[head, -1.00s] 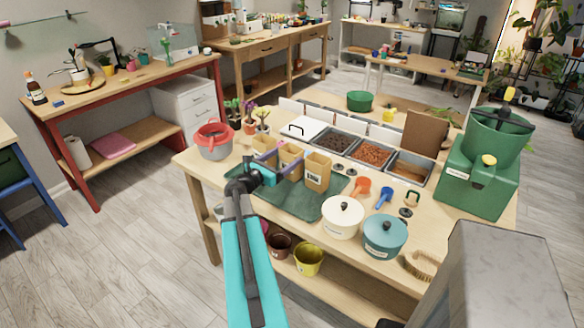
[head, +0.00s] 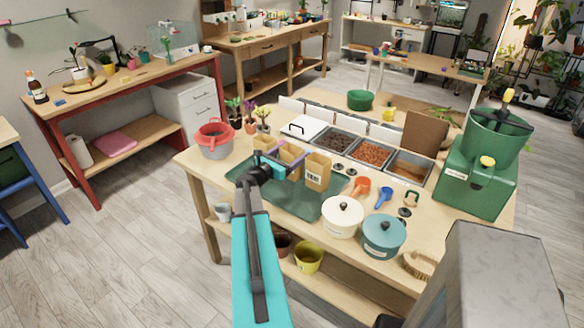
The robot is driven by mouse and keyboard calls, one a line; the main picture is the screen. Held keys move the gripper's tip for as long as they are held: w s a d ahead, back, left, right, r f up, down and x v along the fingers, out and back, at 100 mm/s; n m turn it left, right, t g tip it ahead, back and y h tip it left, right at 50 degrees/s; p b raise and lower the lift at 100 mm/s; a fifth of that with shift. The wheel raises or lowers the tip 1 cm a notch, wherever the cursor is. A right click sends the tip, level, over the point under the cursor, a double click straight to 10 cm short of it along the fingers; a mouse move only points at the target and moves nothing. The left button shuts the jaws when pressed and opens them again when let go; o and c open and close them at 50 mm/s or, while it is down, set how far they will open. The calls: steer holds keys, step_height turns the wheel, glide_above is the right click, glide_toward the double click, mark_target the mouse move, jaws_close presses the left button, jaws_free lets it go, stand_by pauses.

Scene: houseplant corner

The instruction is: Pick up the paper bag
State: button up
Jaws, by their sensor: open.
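Three brown paper bags stand upright in a row on the dark green mat (head: 300,207) of the potting table: a back one (head: 264,143), a middle one (head: 290,158) and a front one (head: 317,172) with a label. My gripper (head: 294,160) is open at the middle bag, and its purple fingers show on either side of it. The teal gripper body and my arm come in from the near side and hide part of that bag's lower left. I cannot tell whether the fingers touch it.
Bins of soil and pellets (head: 370,152) lie behind the bags. A green machine (head: 474,180) is at the right end.

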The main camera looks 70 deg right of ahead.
mark_target(296, 149)
steer(key=shift+p+x, duration=0.65)
steer(key=shift+x, duration=1.1)
steer(key=shift+c, duration=0.4)
steer(key=c, duration=1)
